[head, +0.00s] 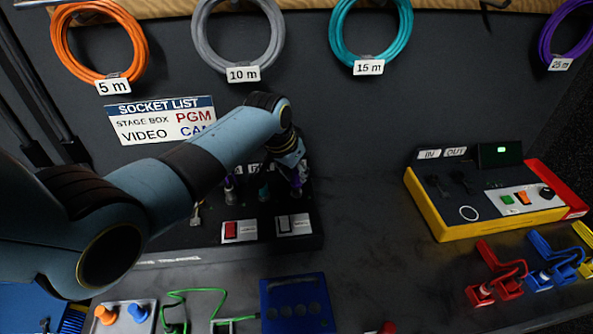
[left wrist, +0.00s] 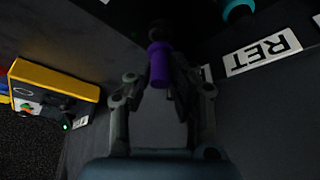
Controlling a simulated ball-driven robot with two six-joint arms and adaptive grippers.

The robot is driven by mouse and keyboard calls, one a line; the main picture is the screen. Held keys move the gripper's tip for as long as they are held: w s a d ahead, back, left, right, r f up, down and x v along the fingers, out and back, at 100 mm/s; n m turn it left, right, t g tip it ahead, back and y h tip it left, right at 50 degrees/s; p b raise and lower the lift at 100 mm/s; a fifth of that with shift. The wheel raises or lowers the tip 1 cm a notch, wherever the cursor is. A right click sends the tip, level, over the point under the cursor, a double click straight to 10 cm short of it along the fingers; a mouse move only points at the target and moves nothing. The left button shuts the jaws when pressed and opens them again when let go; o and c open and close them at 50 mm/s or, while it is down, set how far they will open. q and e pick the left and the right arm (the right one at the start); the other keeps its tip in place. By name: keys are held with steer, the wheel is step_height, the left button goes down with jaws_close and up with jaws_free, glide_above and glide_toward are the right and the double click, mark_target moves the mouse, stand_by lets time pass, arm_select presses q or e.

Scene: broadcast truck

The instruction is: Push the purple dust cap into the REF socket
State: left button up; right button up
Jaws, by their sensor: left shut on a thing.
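The purple dust cap (left wrist: 158,64) is held between the fingers of my left gripper (left wrist: 160,82) in the left wrist view. Its far end points at a dark round fitting (left wrist: 160,31) on the panel; whether the two touch or are apart I cannot tell. In the head view my left gripper (head: 298,183) is at the right end of the socket panel (head: 314,222), with a little purple at its tip. The gripper and arm hide part of the panel. No REF label is readable. My right gripper is out of view.
A teal plug (left wrist: 238,9) and a RET label (left wrist: 262,55) are beside the fitting. Rocker switches (head: 240,231) are below the gripper. A yellow-edged box (head: 438,219) stands at right, with a blue tray (head: 297,305) in front. The bench between is mostly clear.

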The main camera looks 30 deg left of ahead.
arm_select(q)
steer(key=shift+f+b, duration=0.75)
steer(key=shift+f, duration=0.4)
steer(key=o, duration=0.9)
steer(key=v, duration=1.2)
